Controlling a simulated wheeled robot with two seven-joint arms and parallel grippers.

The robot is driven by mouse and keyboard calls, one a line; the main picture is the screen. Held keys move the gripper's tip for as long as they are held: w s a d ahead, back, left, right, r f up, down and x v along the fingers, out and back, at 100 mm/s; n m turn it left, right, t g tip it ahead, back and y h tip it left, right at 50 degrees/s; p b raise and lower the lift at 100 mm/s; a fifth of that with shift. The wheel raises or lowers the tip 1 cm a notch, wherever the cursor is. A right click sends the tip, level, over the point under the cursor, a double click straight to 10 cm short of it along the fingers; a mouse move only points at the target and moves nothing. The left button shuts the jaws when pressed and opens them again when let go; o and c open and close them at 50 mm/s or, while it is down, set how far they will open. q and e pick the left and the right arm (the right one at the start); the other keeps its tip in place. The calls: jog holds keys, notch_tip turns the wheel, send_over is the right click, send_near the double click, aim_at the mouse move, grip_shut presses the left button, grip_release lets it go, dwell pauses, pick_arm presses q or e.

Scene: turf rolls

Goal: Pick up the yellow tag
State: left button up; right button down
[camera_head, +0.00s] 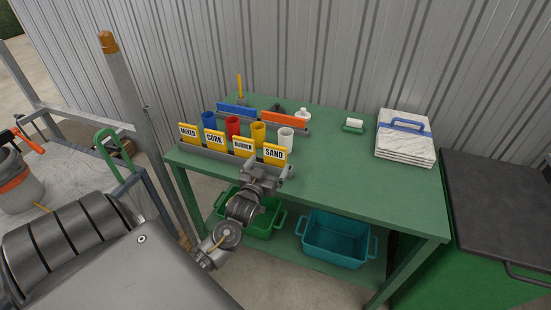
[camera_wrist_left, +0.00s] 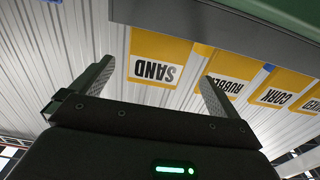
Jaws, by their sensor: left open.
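Several yellow tags with white label fields stand in a row at the front edge of the green table (camera_head: 350,195). They read MIXED (camera_head: 189,133), CORK (camera_head: 214,139), RUBBER (camera_head: 243,147) and SAND (camera_head: 275,154). My left gripper (camera_head: 266,172) is open, just in front of and below the SAND tag. In the left wrist view the SAND tag (camera_wrist_left: 160,58) appears upside down between the two open fingers (camera_wrist_left: 158,76). No contact shows. The RUBBER tag (camera_wrist_left: 228,75) is beside the right finger, which covers part of it. My right gripper is not in view.
Blue, red, yellow and white cups (camera_head: 232,126) stand right behind the tags. A blue block (camera_head: 236,110) and an orange block (camera_head: 284,119) are farther back. Green (camera_head: 262,225) and teal (camera_head: 335,240) bins sit below. The table's front right is clear.

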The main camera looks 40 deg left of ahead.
aim_at(274, 156)
pick_arm(q)
jog(key=shift+p+x, duration=1)
jog(key=shift+x, duration=1.6)
jog(key=shift+w+d, duration=0.1)
jog(key=shift+w, duration=0.3)
jog(key=c, duration=1)
jog(key=shift+r, duration=0.1)
jog(key=shift+c, duration=0.2)
